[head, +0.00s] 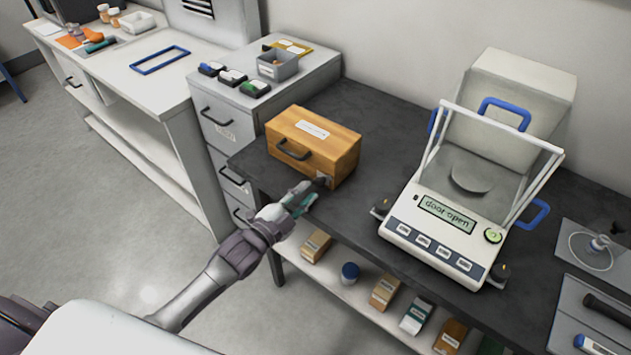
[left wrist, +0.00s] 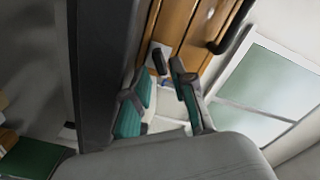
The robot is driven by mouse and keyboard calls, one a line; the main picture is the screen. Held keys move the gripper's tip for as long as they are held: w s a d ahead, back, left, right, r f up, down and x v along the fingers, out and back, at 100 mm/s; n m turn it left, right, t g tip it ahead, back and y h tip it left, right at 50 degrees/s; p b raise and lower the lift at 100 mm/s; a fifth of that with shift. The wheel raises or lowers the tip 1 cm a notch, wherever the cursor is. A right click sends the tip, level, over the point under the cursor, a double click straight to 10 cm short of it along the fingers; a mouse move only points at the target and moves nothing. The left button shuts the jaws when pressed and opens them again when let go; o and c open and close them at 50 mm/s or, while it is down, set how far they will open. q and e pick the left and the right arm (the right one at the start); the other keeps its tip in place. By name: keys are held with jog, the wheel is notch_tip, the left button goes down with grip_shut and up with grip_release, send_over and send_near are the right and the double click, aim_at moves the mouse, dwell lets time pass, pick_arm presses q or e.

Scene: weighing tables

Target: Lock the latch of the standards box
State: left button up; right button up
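The standards box (head: 313,145) is a closed wooden box with a white label on top and a black handle on its front. It stands at the left end of the dark table. Its latch (head: 323,179) is a small dark lever on a pale plate at the box's lower front corner. In the left wrist view the latch (left wrist: 160,61) shows between the fingertips, and the box (left wrist: 190,22) fills the top. My left gripper (head: 305,193) is at the latch, its teal-padded fingers (left wrist: 163,76) apart; contact cannot be told. My right gripper is not in view.
A balance (head: 440,232) reading "door open" stands right of the box on the dark table (head: 375,122). A drawer cabinet (head: 222,130) with small cases and a grey bin (head: 278,66) stands left. Small boxes and a blue-capped jar (head: 349,272) are on the shelf below.

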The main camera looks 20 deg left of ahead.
aim_at(316, 184)
pick_arm(q)
jog(key=shift+x, duration=2.2)
jog(key=shift+c, duration=0.2)
grip_shut()
